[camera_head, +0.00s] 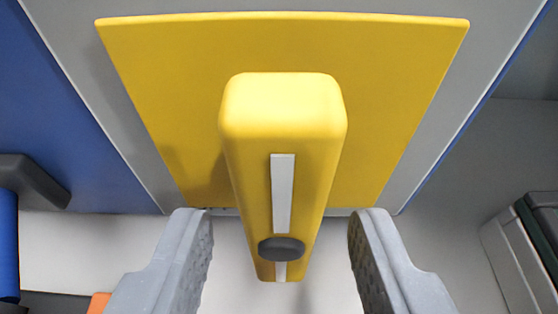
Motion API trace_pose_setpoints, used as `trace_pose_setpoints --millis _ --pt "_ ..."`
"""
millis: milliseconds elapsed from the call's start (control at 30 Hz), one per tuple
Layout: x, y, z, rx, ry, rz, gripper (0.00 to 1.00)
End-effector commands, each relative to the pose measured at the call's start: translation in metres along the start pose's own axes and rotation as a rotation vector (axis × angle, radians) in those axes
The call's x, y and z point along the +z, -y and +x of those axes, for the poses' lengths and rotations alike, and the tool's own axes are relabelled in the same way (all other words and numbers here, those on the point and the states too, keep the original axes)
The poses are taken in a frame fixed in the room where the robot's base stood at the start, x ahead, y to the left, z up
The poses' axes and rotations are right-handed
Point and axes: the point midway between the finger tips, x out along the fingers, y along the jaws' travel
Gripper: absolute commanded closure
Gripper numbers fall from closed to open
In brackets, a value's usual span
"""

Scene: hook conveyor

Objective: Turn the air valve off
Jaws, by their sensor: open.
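The air valve shows as a yellow handle (257,180) standing out from a flat yellow plate (400,70). The handle has a white stripe (283,195) along its face and a dark round knob or cap (281,249) near its lower end. My gripper (281,225) is open, with one grey finger on each side of the handle's lower part. There are visible gaps between both fingers and the handle in the picture. I cannot tell the depth between the fingertips and the handle.
The yellow plate sits on a grey panel (70,45) with blue (65,130) beyond it. A dark grey part (35,178) and a blue cylinder-like part (8,245) are at the left edge. Dark and grey box-like shapes (525,245) stand at the right edge. An orange bit (98,303) shows at lower left.

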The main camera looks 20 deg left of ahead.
Motion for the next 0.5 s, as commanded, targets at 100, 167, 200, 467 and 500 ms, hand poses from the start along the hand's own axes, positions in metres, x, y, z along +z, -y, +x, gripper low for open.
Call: trace_pose_setpoints --millis 100,167,200,467,500 --pt "0.0 -0.002 0.011 0.002 0.002 0.0 0.58" --pt "0.0 -0.001 0.016 0.002 0.002 0.0 0.58" --pt "0.0 -0.001 0.019 0.002 0.002 0.0 0.58" --pt "0.0 -0.001 0.027 0.002 0.0 0.001 0.58" --pt "0.0 -0.001 0.027 0.002 0.0 0.001 0.58"
